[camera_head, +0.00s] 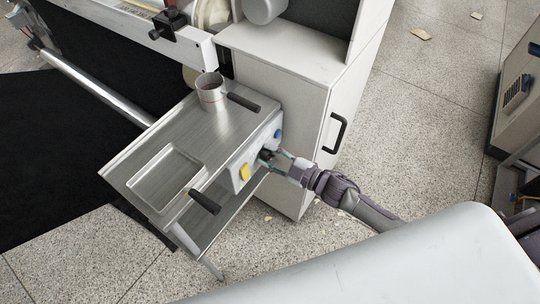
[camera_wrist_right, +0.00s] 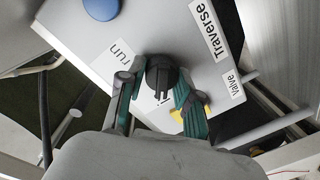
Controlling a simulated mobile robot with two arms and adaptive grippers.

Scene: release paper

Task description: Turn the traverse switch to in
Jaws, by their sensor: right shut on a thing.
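The traverse switch (camera_wrist_right: 161,76) is a black round knob on a light grey control panel (camera_wrist_right: 182,32). In the right wrist view it sits between the labels "run" and "i…", the second partly hidden by the knob and my finger. A "Traverse" label (camera_wrist_right: 208,30) is to its right. My right gripper (camera_wrist_right: 158,88) is shut on the knob, one finger on each side. In the head view my right gripper (camera_head: 277,163) reaches the panel (camera_head: 245,169) from the right, and the knob is small and dark there. My left gripper is not in view.
A blue button (camera_wrist_right: 101,9) and a yellow part (camera_head: 244,172) are on the same panel. A "Valve" label (camera_wrist_right: 232,85) is near the panel's edge. A metal tray table (camera_head: 146,150) with a cup (camera_head: 211,93) and black handles adjoins a white cabinet (camera_head: 300,105).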

